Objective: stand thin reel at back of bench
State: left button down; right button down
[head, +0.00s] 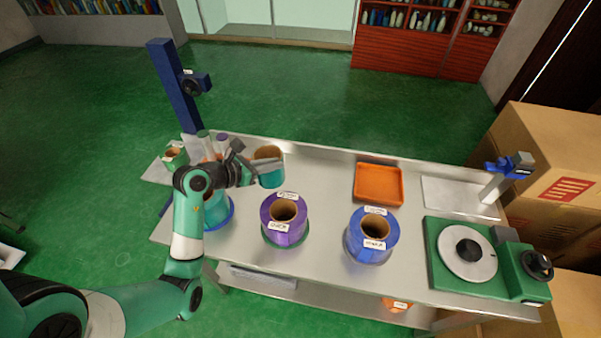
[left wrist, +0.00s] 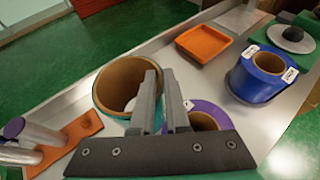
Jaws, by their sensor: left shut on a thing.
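A teal reel with a wide brown core (head: 271,178) is raised near the back left of the bench (head: 327,225). It is tilted in the head view. My left gripper (head: 248,172) is shut on the reel's side wall. In the left wrist view the fingers (left wrist: 163,88) overlap the right edge of this reel (left wrist: 103,98), and its open core faces the camera. They partly hide a purple reel behind them. Whether the held reel touches the bench is not clear. My right gripper is not in view.
A purple reel (head: 285,221) and a blue reel (head: 371,236) stand on the bench. Another teal item (head: 213,212) is partly behind my arm. An orange tray (head: 378,184) lies at the back; a green turntable device (head: 468,252) is at right. Bare bench separates reels and tray.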

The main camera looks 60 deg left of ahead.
pick_arm(q)
jog(key=w+a+f+b, duration=0.2)
jog(key=w+f+b, duration=0.3)
jog(key=w+f, duration=0.1)
jog(key=w+a+f+b, duration=0.3)
jog(key=w+f+b, duration=0.3)
jog(key=f, duration=0.1)
jog(key=shift+w+a, duration=0.3)
jog(key=shift+w, duration=0.1)
jog(key=c, duration=0.9)
grip_release()
